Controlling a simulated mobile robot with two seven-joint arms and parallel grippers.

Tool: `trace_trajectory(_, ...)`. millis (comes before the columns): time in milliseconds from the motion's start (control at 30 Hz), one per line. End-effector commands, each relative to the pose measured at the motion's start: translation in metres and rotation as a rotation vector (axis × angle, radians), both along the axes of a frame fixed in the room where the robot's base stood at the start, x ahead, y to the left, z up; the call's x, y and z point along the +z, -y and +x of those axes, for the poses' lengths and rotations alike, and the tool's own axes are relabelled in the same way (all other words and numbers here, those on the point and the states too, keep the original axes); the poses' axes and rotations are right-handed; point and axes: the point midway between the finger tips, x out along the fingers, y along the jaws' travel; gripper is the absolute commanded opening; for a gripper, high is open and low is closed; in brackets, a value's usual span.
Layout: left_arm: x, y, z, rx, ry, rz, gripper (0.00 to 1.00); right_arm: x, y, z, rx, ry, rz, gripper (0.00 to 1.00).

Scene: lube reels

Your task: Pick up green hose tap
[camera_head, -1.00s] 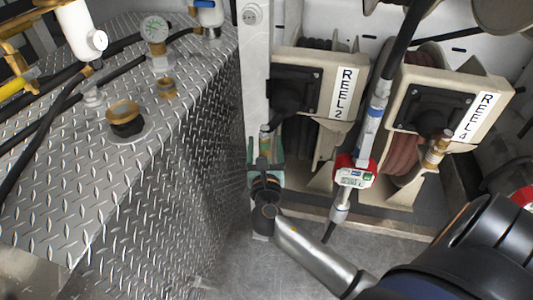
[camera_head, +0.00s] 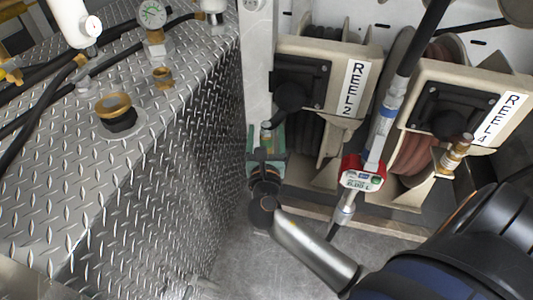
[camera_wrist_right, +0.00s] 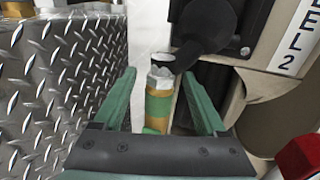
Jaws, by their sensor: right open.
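The green hose tap (camera_wrist_right: 158,105) is an upright brass fitting with a green band and a pale metal top. In the right wrist view it stands between the two green fingers of my right gripper (camera_wrist_right: 163,92), which is open around it. Gaps show on both sides. In the head view my right gripper (camera_head: 266,142) is beside the diamond-plate wall, and the tap's top (camera_head: 266,127) shows between its fingers. The tap's lower part is hidden by the gripper. My left gripper is not in view.
A diamond-plate box (camera_head: 180,135) rises close on the left. The REEL 2 housing (camera_head: 310,75) and a black knob (camera_wrist_right: 205,25) are close behind and right. A hose nozzle with a red meter (camera_head: 362,173) hangs right of the gripper. The REEL 4 housing (camera_head: 480,85) is farther right.

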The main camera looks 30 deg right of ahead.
Motion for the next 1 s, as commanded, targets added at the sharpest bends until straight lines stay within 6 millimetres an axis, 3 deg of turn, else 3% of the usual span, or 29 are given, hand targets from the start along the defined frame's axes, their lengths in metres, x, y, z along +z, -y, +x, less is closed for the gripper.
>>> trace_trajectory(67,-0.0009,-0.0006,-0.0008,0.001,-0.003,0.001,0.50,-0.0001,-0.0001,-0.0001,0.000,-0.001,0.001,0.70)
trace_trajectory(700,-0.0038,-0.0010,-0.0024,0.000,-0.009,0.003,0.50,-0.0002,0.0001,0.0000,0.000,0.000,0.000,0.00)
trace_trajectory(1000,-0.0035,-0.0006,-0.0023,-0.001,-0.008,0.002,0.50,-0.0001,0.0002,0.0001,0.000,0.000,0.000,0.00)
